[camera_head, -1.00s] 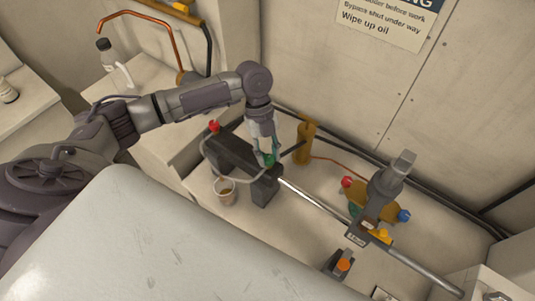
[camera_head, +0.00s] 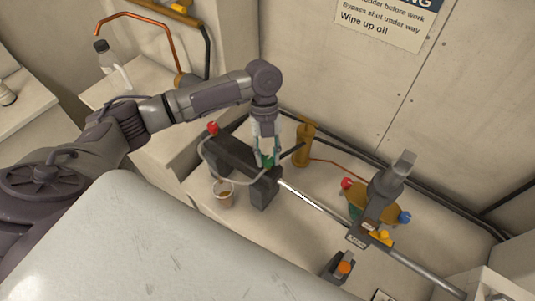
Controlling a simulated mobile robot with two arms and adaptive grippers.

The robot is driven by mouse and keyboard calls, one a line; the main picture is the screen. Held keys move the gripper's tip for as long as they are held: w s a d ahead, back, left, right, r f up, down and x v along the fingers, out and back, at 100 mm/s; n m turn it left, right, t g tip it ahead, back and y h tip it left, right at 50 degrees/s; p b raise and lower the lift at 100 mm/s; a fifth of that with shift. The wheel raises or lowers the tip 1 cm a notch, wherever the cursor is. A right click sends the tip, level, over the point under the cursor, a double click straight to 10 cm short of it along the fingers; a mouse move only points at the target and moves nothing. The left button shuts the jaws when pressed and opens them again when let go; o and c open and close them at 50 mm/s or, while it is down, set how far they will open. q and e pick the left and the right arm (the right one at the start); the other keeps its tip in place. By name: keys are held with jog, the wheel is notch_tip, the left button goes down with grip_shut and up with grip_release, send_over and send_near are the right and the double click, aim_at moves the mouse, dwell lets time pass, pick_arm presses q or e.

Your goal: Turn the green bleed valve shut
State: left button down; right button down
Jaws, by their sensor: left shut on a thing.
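The green bleed valve (camera_head: 269,161) sits at the right end of the dark steering cylinder (camera_head: 235,158), partly hidden by my fingers. My left gripper (camera_head: 266,158) comes down on it from above, shut on it. A red valve (camera_head: 213,128) is at the cylinder's left end. A clear hose (camera_head: 205,157) loops from that end toward a small cup (camera_head: 223,193) in front of the cylinder. My right gripper does not show.
A silver rod (camera_head: 313,203) runs right from the cylinder to a grey arm fitting (camera_head: 385,183). A brass cylinder (camera_head: 304,146) stands close behind the gripper. A brass manifold with red (camera_head: 347,183) and blue (camera_head: 404,217) knobs lies right. A bottle (camera_head: 104,55) stands at the left.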

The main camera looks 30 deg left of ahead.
pick_arm(q)
jog(key=c, duration=0.8)
grip_release()
jog(key=shift+r, duration=0.15)
jog(key=v, duration=1.1)
jog(key=shift+w+a+r, duration=0.15)
jog(key=shift+r, duration=0.15)
